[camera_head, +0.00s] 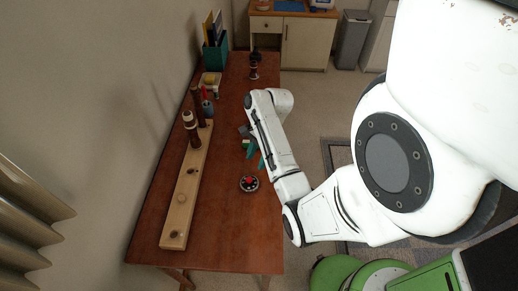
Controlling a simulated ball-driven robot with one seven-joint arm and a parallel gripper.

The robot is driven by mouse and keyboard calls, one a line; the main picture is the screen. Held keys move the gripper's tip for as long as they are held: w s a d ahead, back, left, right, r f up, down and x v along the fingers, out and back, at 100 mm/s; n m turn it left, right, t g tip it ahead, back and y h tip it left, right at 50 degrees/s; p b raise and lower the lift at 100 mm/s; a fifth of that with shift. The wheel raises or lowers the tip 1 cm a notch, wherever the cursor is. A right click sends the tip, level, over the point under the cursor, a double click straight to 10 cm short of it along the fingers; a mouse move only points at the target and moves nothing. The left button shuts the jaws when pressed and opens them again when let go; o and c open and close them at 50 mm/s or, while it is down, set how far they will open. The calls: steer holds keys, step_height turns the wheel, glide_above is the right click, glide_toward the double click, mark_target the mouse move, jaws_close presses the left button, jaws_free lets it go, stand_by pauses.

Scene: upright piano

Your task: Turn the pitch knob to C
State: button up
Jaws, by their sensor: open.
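A small round dark device with a red centre (249,184) lies on the brown table, near its right edge. It may be the pitch knob; any letters or pointer on it are too small to read. My gripper (255,157), with teal fingers, is over the table just beyond the device, apart from it. It is open, with nothing seen between its fingers. My white forearm hides part of the table's right edge.
A long pale wooden board (184,199) with pegs and upright dark pieces lies along the table's left side. Beyond it are a small tray (211,79) and a teal file holder (215,55). A dark turned object (253,68) stands at the far end. The near tabletop (235,235) is clear.

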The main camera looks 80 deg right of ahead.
steer(key=shift+p+v, duration=0.3)
steer(key=shift+v, duration=1.1)
